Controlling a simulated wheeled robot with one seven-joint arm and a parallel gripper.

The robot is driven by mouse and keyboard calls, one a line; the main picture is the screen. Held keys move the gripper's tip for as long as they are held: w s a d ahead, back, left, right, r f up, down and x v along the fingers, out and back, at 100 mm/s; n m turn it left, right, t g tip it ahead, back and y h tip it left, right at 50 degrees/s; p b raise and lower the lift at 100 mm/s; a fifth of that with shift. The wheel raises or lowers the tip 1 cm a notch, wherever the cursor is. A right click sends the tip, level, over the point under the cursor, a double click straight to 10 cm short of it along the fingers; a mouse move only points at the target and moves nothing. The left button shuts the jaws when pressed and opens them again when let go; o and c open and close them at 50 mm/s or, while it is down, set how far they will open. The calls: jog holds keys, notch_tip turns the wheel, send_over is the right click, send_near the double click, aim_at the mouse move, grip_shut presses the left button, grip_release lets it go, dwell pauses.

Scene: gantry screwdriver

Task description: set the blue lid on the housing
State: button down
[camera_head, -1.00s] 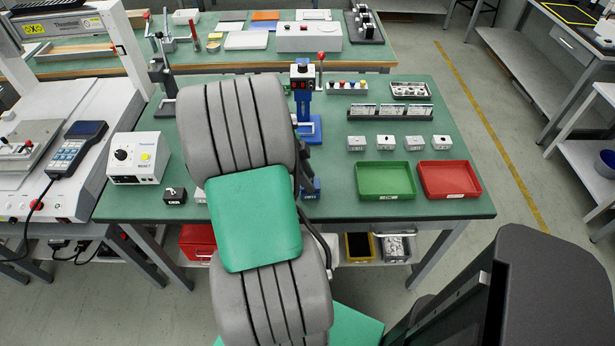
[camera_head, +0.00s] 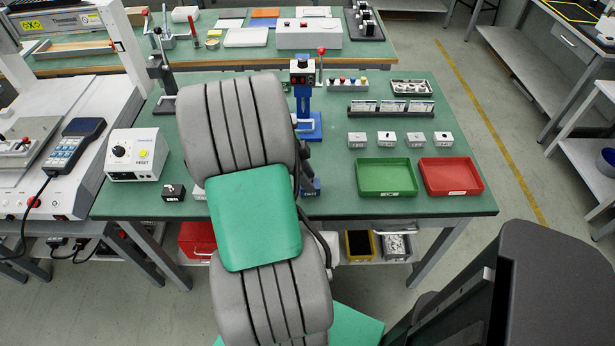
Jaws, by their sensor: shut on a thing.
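My arm fills the middle of the head view and hides part of the green-topped bench (camera_head: 465,120). I cannot make out the blue lid or the housing for certain. A bit of a white thing (camera_head: 199,193) shows at the arm's left edge, mostly covered.
A blue press (camera_head: 304,105) stands behind the arm. A green tray (camera_head: 387,178) and a red tray (camera_head: 450,177) lie at the front right, with several small white blocks (camera_head: 400,140) behind them. A control box (camera_head: 134,155) stands at the left.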

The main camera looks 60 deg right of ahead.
jog(key=shift+f, duration=0.1)
jog(key=c, duration=0.9)
grip_release()
jog(key=shift+o, duration=0.2)
jog(key=v, duration=0.8)
